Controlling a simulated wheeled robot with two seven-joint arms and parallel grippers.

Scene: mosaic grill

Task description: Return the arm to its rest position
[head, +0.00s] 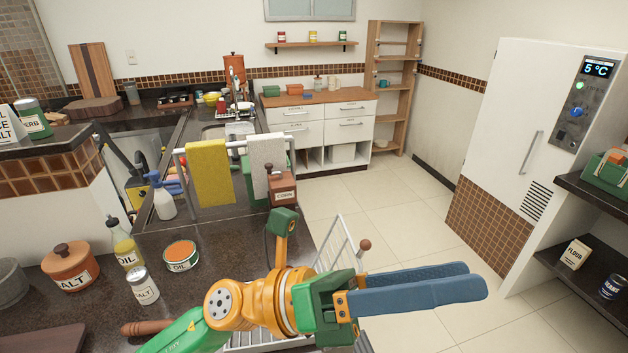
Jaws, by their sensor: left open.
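My left arm comes in from the bottom left, green and orange. My left gripper (478,282) has two long blue fingers that point right, over the floor beyond the counter edge. The fingers show a gap between them and hold nothing. They look clear of the counter. My right gripper is not in view.
A wire rack (338,246) stands close behind the gripper. A towel rail (235,147) rises behind. The tiled floor (400,210) is clear.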

